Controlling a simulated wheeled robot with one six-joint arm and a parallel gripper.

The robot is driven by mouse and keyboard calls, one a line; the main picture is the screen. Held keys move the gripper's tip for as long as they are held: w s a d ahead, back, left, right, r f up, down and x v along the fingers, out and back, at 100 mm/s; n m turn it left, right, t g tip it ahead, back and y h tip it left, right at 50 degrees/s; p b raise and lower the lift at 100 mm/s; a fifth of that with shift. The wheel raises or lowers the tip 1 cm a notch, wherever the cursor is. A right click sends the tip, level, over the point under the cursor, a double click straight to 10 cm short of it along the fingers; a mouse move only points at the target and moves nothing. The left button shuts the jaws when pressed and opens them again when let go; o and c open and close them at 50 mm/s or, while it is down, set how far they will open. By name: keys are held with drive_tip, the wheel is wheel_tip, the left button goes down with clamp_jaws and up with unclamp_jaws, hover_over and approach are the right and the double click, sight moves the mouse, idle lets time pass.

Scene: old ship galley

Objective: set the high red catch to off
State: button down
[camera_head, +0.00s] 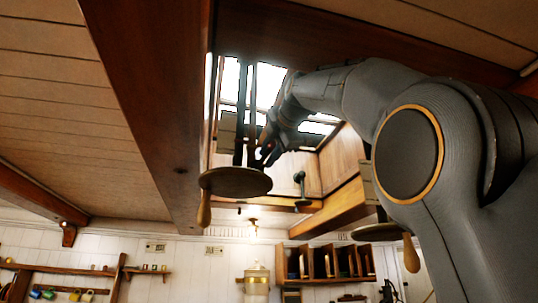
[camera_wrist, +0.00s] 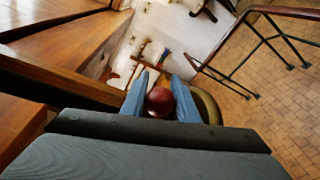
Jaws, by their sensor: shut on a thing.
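The red catch shows in the wrist view as a round dark red knob (camera_wrist: 159,101) between my two blue-grey fingers. My gripper (camera_wrist: 160,88) is shut on it. In the head view my gripper (camera_head: 267,152) is high up under the skylight, beside two dark upright bars and just above a round plate (camera_head: 236,182). I cannot make out the red knob in the head view, and the catch's setting cannot be read.
A wooden beam (camera_head: 165,110) runs close to the left of the gripper. A wooden handle (camera_head: 204,208) hangs below the plate. In the wrist view a railing (camera_wrist: 262,45) stands over the tiled floor far below.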

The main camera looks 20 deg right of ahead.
sight(275, 143)
drive_tip(key=c, duration=1.7)
unclamp_jaws()
drive_tip(key=shift+a, duration=0.1)
drive_tip(key=shift+o, duration=0.2)
drive_tip(key=shift+s+r+b, duration=0.2)
drive_tip(key=shift+s+b, duration=0.2)
drive_tip(key=shift+s, duration=0.9)
drive_tip(key=shift+s+r+b, duration=0.2)
drive_tip(key=shift+s+b, duration=0.25)
drive_tip(key=shift+s, duration=0.8)
drive_tip(key=shift+s+r+b, duration=0.2)
drive_tip(key=shift+s+b, duration=0.2)
drive_tip(key=shift+s, duration=0.9)
